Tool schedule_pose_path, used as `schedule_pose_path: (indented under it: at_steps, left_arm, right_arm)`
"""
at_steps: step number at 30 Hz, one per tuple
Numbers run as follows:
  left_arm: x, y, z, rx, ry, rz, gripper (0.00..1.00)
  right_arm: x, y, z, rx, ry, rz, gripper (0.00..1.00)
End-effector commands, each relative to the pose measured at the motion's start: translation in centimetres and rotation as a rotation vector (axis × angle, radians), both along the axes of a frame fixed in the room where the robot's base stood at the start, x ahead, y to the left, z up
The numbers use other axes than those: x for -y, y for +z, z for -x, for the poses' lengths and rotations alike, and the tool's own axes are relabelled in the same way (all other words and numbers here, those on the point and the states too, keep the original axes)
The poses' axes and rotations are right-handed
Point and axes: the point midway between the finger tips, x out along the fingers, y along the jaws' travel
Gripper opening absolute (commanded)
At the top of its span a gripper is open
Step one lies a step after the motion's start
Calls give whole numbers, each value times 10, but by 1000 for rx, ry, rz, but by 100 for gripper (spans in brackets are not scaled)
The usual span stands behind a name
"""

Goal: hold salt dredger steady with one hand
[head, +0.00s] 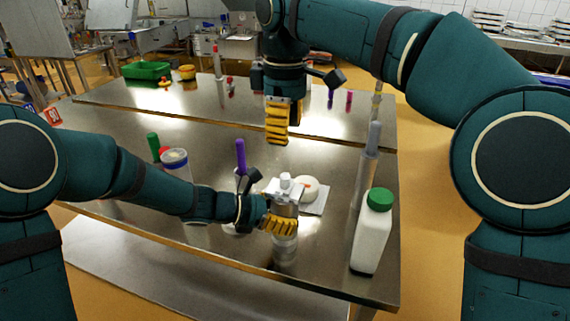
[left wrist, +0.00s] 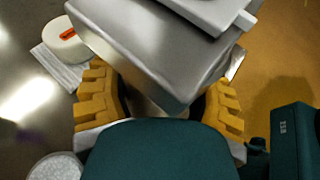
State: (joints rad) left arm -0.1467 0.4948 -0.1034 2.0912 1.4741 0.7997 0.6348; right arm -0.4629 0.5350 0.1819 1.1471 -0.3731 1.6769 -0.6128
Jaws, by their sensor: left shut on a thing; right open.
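The salt dredger (head: 285,209) is a metal container with a pale top, standing near the front edge of the steel table. My left gripper (head: 279,226) is shut around its body. In the left wrist view, the dredger's grey metal side (left wrist: 150,55) lies between the yellow finger pads, with its pale top part (left wrist: 215,12) at the upper edge. The fingers hide part of its body. My right gripper (head: 277,122) hangs farther back over the table, pointing down, open and empty, apart from the dredger.
A white round cheese (head: 305,190) sits on a pale mat (head: 318,207) just right of the dredger. A white jug with a green cap (head: 372,235) and a tall grey-handled item (head: 370,150) stand right. A purple-handled item (head: 241,156) and a lidded tub (head: 174,158) stand left.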

Motion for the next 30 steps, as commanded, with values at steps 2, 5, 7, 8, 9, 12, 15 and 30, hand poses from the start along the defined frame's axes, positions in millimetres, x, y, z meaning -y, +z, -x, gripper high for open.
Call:
schedule_pose_path:
  at_steps: [2,5,7,8,9,12,15,30]
  left_arm:
    - [0,0,0,0,0,0,19]
    - [0,0,0,0,0,0,72]
    - [0,0,0,0,0,0,96]
    - [0,0,0,0,0,0,100]
    - [0,0,0,0,0,0,100]
    - [0,0,0,0,0,0,100]
    - [-1,0,0,0,0,0,100]
    - [-71,31,21,3,3,0,100]
  right_arm:
    - [0,0,0,0,0,0,52]
    - [0,0,0,0,0,0,52]
    - [0,0,0,0,0,0,52]
    - [0,0,0,0,0,0,52]
    - [0,0,0,0,0,0,52]
    - [0,0,0,0,0,0,52]
    - [0,0,0,0,0,0,52]
    - [0,0,0,0,0,0,52]
